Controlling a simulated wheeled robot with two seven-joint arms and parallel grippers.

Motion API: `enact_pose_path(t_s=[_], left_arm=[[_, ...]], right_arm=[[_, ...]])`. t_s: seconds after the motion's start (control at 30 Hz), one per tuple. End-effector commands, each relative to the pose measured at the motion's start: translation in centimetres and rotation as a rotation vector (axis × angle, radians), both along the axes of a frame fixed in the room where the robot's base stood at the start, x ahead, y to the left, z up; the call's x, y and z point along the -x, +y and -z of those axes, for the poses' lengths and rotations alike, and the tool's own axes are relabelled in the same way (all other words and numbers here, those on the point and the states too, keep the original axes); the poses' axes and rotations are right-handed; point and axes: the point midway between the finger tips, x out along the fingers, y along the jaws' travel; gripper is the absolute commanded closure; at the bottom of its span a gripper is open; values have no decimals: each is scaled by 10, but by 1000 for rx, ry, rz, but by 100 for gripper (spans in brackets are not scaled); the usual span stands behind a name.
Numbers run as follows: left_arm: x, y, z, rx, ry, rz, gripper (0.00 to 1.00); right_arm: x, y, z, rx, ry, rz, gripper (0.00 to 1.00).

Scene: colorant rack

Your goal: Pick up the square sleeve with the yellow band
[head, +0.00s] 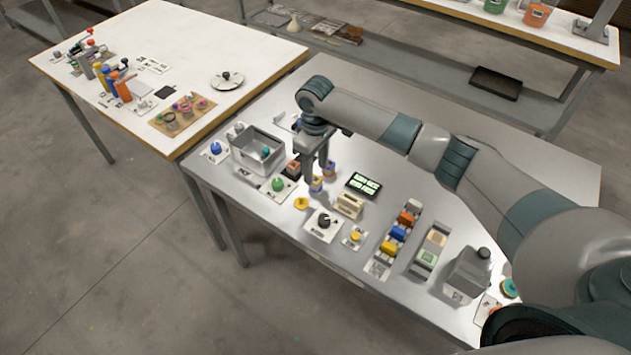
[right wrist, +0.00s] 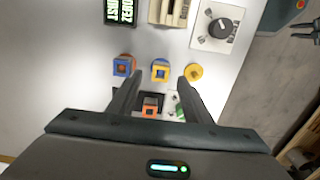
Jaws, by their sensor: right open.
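The square sleeve with the yellow band (head: 316,184) stands on the grey table, just below my right gripper (head: 317,172) in the head view. In the right wrist view it is a small yellow square with a blue opening (right wrist: 160,70). The right gripper (right wrist: 161,80) is open and empty, pointing down, with the sleeve between the lines of its two fingers. Contact cannot be told. A similar sleeve with an orange band (right wrist: 124,65) stands to its left in that view. A dark claw, seemingly my left gripper (right wrist: 306,31), is cut off at the right edge.
A yellow round piece (right wrist: 194,72) lies close beside the sleeve. An orange-topped piece in a black holder (right wrist: 150,106), a knob plate (head: 323,221), a green display (head: 363,185) and a metal bin (head: 235,157) are near. The table behind the display is clear.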

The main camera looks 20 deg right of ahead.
Motion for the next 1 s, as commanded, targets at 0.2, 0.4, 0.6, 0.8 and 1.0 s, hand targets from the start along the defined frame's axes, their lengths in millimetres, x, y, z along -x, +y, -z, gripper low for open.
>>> enact_pose_path(t_s=[0.2, 0.4, 0.6, 0.8, 1.0], left_arm=[[-1, 0, -19, 0, -1, 0, 69], [-1, 0, -22, 0, -2, 0, 69], [-1, 0, -21, 0, -2, 0, 69], [-1, 0, -21, 0, -2, 0, 69], [-1, 0, -21, 0, -2, 0, 69]], right_arm=[[2, 1, 23, 2, 4, 0, 55], [1, 0, 43, 0, 2, 0, 55], [1, 0, 45, 1, 1, -1, 55], [1, 0, 45, 1, 1, -1, 55], [1, 0, 44, 1, 1, 0, 81]])
